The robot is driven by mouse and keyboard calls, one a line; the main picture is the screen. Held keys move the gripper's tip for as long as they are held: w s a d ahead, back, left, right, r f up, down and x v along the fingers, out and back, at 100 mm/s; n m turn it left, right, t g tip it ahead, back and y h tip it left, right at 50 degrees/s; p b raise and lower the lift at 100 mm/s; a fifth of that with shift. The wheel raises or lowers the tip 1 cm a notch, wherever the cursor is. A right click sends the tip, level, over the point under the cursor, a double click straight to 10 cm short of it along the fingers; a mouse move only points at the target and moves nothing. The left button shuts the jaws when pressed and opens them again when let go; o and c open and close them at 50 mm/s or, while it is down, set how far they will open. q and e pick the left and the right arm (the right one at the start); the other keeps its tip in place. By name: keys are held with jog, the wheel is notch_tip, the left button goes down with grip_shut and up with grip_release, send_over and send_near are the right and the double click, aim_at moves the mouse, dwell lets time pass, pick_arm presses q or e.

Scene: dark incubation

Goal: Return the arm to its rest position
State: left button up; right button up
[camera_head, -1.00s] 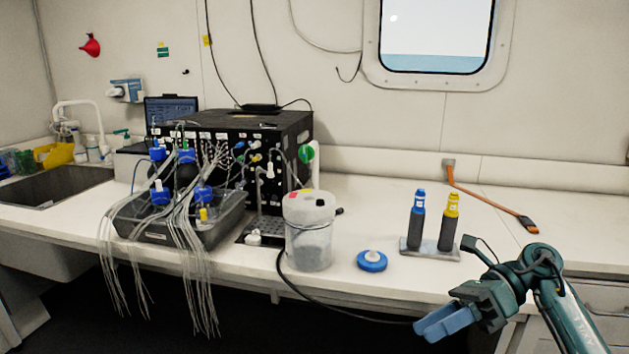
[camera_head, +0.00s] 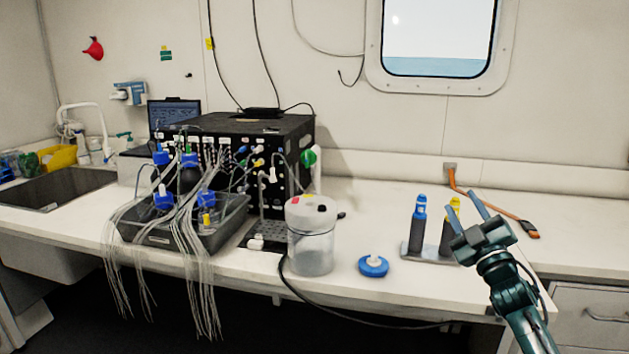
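My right gripper (camera_head: 466,208) is raised at the right, above the bench front. Its two blue fingers point up and are spread apart, with nothing between them. In the picture it overlaps the yellow-capped bottle (camera_head: 449,230) and hides part of it. I cannot see any contact there. My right arm (camera_head: 522,310) comes up from the bottom right. My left gripper and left arm are out of view.
A blue-capped bottle (camera_head: 418,225) stands beside the yellow-capped one on a small rack (camera_head: 424,253). A blue round lid (camera_head: 373,266), a clear container (camera_head: 312,243) and a black instrument (camera_head: 247,130) with tubing occupy the bench (camera_head: 365,215).

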jog(key=w+d+f+m+g+h, duration=0.2)
jog(key=d+f+m+g+h, duration=0.35)
jog(key=f+m, duration=0.35)
jog(key=s+a+f+g+y, duration=0.1)
jog(key=s+a+f, duration=0.3)
jog(key=f, duration=0.2)
jog(key=s+a+f+g+y, duration=0.1)
jog(key=s+a+f, duration=0.2)
jog(key=f, duration=0.4)
jog(key=s+a+f+g+y, duration=0.1)
jog(key=s+a+f, duration=0.35)
jog(key=s, duration=0.25)
jog(key=s+a+f+g, duration=0.1)
jog(key=s+a+f, duration=0.2)
jog(key=s+f, duration=0.25)
jog(key=s+a+f+g+y, duration=0.1)
jog(key=s+a+f, duration=0.1)
jog(key=s, duration=0.8)
jog(key=s+a+f+g+y, duration=0.1)
jog(key=s+a, duration=0.4)
jog(key=s, duration=0.5)
jog(key=shift+a+f+g, duration=0.2)
jog(key=shift+f+g, duration=0.25)
jog(key=shift+f, duration=0.15)
